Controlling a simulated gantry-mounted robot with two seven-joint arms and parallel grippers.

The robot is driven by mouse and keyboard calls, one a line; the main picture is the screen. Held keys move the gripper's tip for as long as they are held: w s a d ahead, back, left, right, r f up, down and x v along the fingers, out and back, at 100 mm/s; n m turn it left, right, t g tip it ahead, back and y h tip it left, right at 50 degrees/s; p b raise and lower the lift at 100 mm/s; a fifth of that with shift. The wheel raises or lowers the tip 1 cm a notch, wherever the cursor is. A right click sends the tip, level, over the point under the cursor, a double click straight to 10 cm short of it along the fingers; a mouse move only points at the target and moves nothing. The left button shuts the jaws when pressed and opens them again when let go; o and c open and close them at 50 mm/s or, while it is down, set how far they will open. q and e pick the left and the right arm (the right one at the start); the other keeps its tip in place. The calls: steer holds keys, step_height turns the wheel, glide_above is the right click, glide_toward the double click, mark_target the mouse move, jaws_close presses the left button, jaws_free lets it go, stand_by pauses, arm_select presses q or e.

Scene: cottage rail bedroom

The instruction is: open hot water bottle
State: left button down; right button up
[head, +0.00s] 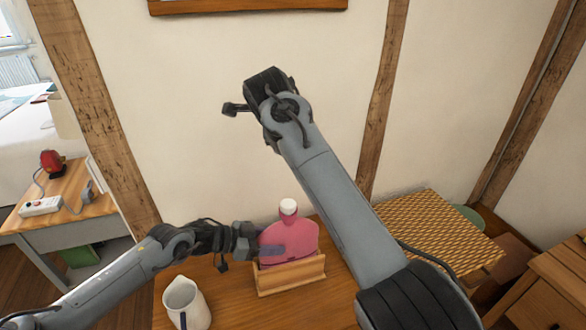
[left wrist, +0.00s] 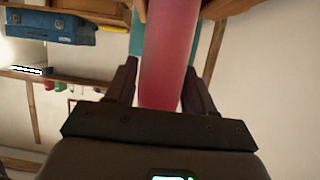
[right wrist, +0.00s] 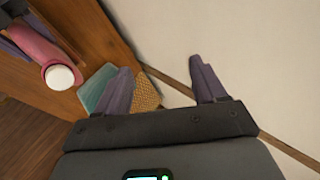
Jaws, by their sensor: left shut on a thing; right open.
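A pink hot water bottle (head: 290,240) stands upright in a wooden holder (head: 291,275) on the table in the head view, with a white cap (head: 288,206) on its neck. My left gripper (head: 272,249) is shut on the side of the bottle. In the left wrist view the pink body (left wrist: 165,55) lies between the two fingers. My right gripper (right wrist: 160,80) is open and empty, raised well above the table. The right wrist view shows the white cap (right wrist: 60,77) at the left, apart from its fingers. In the head view the right fingers are mostly hidden behind the wrist.
A white pitcher (head: 186,303) stands on the wooden table (head: 240,312) at the front left of the holder. A woven-topped piece (head: 440,232) and a wooden drawer unit (head: 545,290) are at the right. The wall is behind.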

steer(key=w+a+r+n+t+y, duration=0.1)
steer(key=a+r+n+t+y, duration=0.2)
steer(key=a+r+n+t, duration=0.65)
steer(key=s+a+r+n+g+y, duration=0.25)
steer(key=a+r+n+y, duration=0.2)
steer(key=a, duration=0.25)
steer(key=n+g+h, duration=0.6)
steer(key=n+g, duration=0.1)
steer(key=g, duration=0.6)
glide_toward(288, 203)
steer(key=x, duration=0.9)
steer(key=shift+c, duration=0.3)
